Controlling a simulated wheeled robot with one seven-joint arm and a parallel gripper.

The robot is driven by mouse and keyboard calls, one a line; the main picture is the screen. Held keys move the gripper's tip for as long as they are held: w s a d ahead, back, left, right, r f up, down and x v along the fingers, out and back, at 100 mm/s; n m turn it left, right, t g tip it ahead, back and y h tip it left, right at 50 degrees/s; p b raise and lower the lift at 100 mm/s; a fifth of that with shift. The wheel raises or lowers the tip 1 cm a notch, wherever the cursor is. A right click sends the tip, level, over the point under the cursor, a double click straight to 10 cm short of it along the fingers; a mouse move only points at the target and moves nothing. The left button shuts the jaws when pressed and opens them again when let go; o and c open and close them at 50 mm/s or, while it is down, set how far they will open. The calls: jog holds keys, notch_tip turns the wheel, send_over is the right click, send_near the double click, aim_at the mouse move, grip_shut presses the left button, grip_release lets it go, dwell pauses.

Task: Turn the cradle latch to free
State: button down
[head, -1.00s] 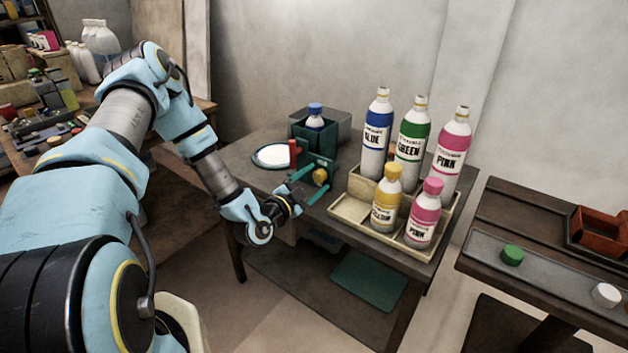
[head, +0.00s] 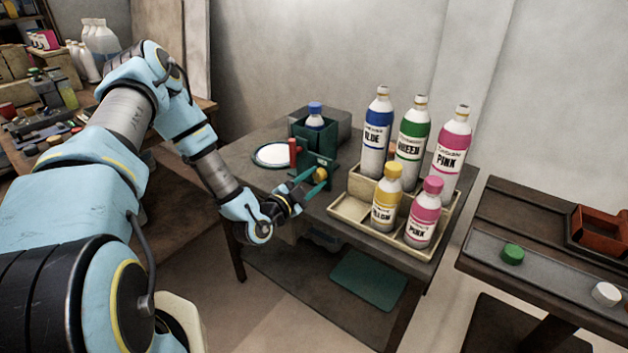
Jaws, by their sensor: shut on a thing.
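The green cradle (head: 322,164) stands near the front left of the middle table and holds a small bottle with a blue cap (head: 315,108). A yellow latch knob (head: 320,173) sits low on the cradle's near face. My gripper (head: 314,181) reaches it from the lower left, with its teal fingers shut on the knob and partly covering it. An upright red piece (head: 293,152) stands at the cradle's left side. I cannot tell the latch's exact angle at this size.
A white round dish (head: 273,155) lies left of the cradle, and a grey bin (head: 338,121) stands behind it. A tan tray (head: 350,208) with several labelled bottles stands close on the right. A side table at the right holds a green cap (head: 512,254).

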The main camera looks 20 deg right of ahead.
jog(key=shift+f+n, duration=0.1)
jog(key=shift+n, duration=0.2)
jog(key=n+b, duration=0.2)
jog(key=shift+n, duration=0.4)
jog(key=n+b, duration=0.2)
jog(key=n, duration=0.3)
jog(key=shift+b, duration=0.3)
jog(key=n+b, duration=0.1)
jog(key=n, duration=0.4)
jog(key=shift+a, duration=0.1)
jog(key=n+b, duration=0.1)
jog(key=n, duration=0.3)
jog(key=shift+w+n, duration=0.1)
jog(key=shift+n, duration=0.2)
jog(key=n+b, duration=0.1)
jog(key=n, duration=0.5)
jog(key=n+b, duration=0.1)
jog(key=n, duration=0.4)
jog(key=shift+n, duration=0.4)
